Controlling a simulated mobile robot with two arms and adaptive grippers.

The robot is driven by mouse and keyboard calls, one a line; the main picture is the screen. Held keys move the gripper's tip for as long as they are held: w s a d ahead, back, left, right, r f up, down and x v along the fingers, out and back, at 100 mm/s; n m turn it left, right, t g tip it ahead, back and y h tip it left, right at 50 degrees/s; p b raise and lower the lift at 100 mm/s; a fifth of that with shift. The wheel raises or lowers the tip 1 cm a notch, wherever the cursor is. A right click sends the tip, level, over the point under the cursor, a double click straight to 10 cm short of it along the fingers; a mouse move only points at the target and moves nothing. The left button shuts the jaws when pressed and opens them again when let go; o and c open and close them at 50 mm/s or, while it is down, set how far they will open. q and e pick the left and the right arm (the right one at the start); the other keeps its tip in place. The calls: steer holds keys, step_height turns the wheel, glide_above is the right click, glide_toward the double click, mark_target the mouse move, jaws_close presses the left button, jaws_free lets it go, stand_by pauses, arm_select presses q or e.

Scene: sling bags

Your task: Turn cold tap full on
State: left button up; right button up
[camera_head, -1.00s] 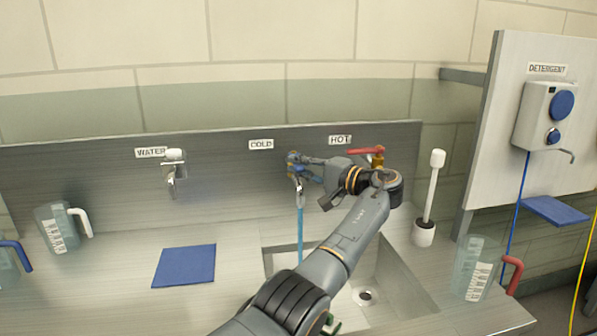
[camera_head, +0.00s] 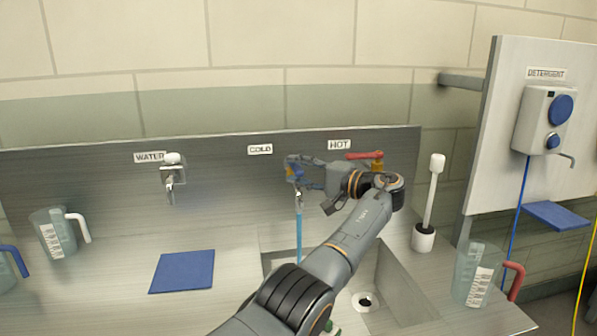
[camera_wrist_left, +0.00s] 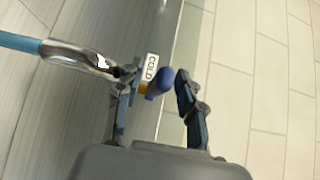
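The cold tap (camera_head: 298,196) is under the COLD label, with a blue stream of water (camera_head: 299,235) running from its spout. In the left wrist view the spout (camera_wrist_left: 80,55) is at the upper left, and the tap's blue lever (camera_wrist_left: 160,82) lies between my fingertips. My left gripper (camera_head: 292,168) is at the cold tap, and it also shows in the left wrist view (camera_wrist_left: 158,97). Its fingers are apart on either side of the lever, with a visible gap on the right finger's side. In the head view my fingers partly hide the lever. My right gripper is not in view.
The hot tap's red lever (camera_head: 365,155) is close beside my left wrist. A sink (camera_head: 395,285) lies below. A white brush (camera_head: 428,205) stands at right. Measuring jugs (camera_head: 55,232) (camera_head: 474,275), a blue cloth (camera_head: 182,271) and a water tap (camera_head: 171,180) are around.

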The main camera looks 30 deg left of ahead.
arm_select(q)
steer(key=d, duration=0.7)
steer(key=shift+s+d, duration=0.2)
steer(key=shift+s, duration=0.2)
steer(key=shift+f, duration=0.1)
